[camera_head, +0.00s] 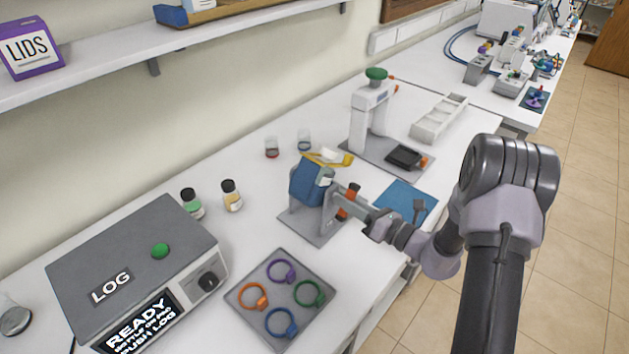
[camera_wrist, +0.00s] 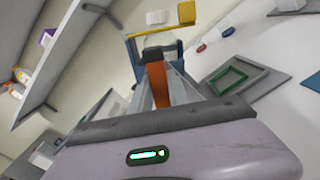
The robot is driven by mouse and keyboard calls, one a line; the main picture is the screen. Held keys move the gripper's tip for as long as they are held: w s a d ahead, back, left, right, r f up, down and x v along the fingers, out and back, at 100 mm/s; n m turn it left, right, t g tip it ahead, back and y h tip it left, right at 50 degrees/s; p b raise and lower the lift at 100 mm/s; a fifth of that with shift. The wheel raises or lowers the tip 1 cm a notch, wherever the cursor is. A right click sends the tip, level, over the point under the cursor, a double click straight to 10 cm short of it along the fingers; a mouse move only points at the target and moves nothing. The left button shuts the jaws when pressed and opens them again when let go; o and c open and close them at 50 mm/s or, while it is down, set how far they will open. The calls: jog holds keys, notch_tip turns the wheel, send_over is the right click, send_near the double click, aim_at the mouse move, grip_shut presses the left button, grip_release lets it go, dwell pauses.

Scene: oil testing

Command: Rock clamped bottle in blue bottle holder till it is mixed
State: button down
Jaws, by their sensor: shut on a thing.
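The blue bottle holder (camera_head: 310,183) sits tilted on a grey stand (camera_head: 315,232) in the middle of the bench. A yellow clamp (camera_head: 341,159) crosses its top, with a white bottle cap (camera_head: 330,154) beside it; most of the bottle is hidden inside. My gripper (camera_head: 348,200) is shut on the orange handle (camera_head: 354,189) at the right side of the stand. In the wrist view the orange handle (camera_wrist: 157,84) runs between my fingers, with the yellow clamp (camera_wrist: 186,12) and white cap (camera_wrist: 157,17) beyond. Whether the contents are mixed cannot be seen.
A grey LOG box (camera_head: 135,265) stands at left, with two small bottles (camera_head: 231,196) behind it. A tray of coloured rings (camera_head: 281,298) lies in front. A white press-like device (camera_head: 368,120) stands behind right. A blue mat (camera_head: 405,198) lies near my arm.

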dwell(0.3)
jog(key=n+b, duration=0.1)
jog(key=b, duration=0.1)
jog(key=f+n+b, duration=0.1)
jog(key=n, duration=0.1)
jog(key=shift+w+f+b, duration=0.1)
jog(key=shift+b, duration=0.3)
jog(key=shift+n+b, duration=0.9)
jog(key=shift+n, duration=0.1)
jog(key=shift+r+n, duration=0.35)
jog(key=shift+n, duration=0.15)
jog(key=shift+r, duration=0.25)
jog(key=c, duration=1.3)
grip_release()
